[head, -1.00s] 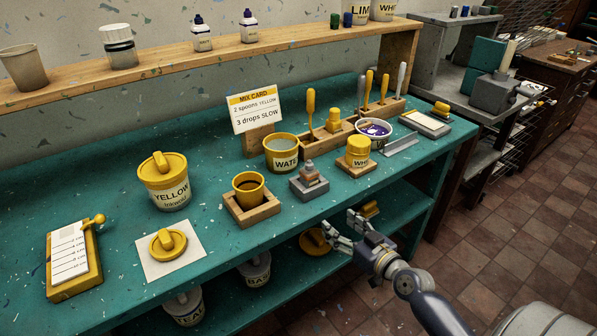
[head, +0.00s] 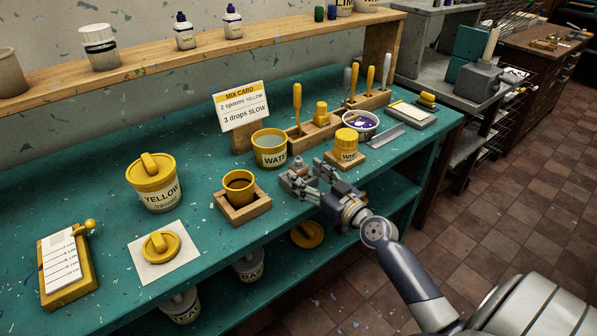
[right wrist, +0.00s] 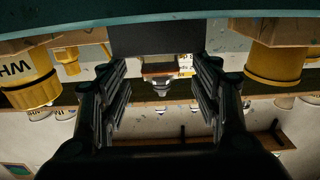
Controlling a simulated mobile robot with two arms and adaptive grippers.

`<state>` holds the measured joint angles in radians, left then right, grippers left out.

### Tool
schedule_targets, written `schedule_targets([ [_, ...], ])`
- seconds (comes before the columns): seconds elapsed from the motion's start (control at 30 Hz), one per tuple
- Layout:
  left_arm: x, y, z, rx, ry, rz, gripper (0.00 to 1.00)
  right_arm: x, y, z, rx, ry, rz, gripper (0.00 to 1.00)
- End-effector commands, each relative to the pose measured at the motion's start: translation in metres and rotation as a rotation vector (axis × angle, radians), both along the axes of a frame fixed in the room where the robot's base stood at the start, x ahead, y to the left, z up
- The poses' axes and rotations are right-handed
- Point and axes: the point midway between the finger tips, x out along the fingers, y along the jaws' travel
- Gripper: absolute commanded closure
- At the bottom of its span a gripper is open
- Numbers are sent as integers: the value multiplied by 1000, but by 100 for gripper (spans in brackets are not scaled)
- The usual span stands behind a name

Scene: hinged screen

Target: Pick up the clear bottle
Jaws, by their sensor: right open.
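The clear bottle (head: 298,164) is small, with something brownish inside. It stands on a dark grey block on the teal bench, partly hidden behind my right gripper in the head view. My right gripper (head: 305,184) is open and close to the bottle at the bench's front edge. In the right wrist view the picture is upside down; the bottle (right wrist: 160,84) shows centred in the gap between the two open fingers (right wrist: 160,98). I cannot tell whether it is fully between them. No finger is seen touching it. My left gripper is not in view.
A yellow cup in a wooden holder (head: 258,212) stands left of the bottle, a yellow-lidded jar (head: 346,142) on a wooden block to the right. A water pot (head: 269,148) is behind. A mix card (head: 242,104) stands farther back. Pots sit on the lower shelf.

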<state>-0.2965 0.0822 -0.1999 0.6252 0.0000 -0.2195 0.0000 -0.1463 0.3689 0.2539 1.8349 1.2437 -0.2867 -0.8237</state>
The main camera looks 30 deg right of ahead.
Motion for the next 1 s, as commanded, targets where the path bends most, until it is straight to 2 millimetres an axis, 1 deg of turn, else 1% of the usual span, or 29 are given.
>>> schedule_targets([
  [0.03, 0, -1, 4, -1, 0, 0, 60, 9, 1, 3, 3, -3, -1, 42],
  [0.1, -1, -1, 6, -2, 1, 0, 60, 19, 2, 3, 3, -3, 0, 42],
  [0.23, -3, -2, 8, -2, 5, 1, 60, 33, 2, 2, 1, -1, -1, 42],
  [0.37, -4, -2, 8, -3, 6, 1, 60, 40, 3, 1, 1, -1, 0, 42],
  [0.57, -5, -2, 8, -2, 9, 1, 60, 40, 3, 0, 1, 0, 0, 42],
  [0.6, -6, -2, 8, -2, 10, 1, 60, 40, 3, 0, 1, 0, 0, 44],
  [0.67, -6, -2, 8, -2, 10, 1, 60, 40, 3, 1, 1, 0, 0, 58],
  [0.7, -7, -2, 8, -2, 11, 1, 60, 40, 3, 1, 0, 0, 0, 67],
  [0.77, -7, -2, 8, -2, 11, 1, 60, 40, 3, 1, 0, 0, 0, 80],
  [0.8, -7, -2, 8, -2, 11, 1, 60, 40, 3, 1, 0, 0, 0, 89],
  [1.0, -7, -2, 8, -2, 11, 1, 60, 40, 3, 1, 0, -1, 0, 90],
])
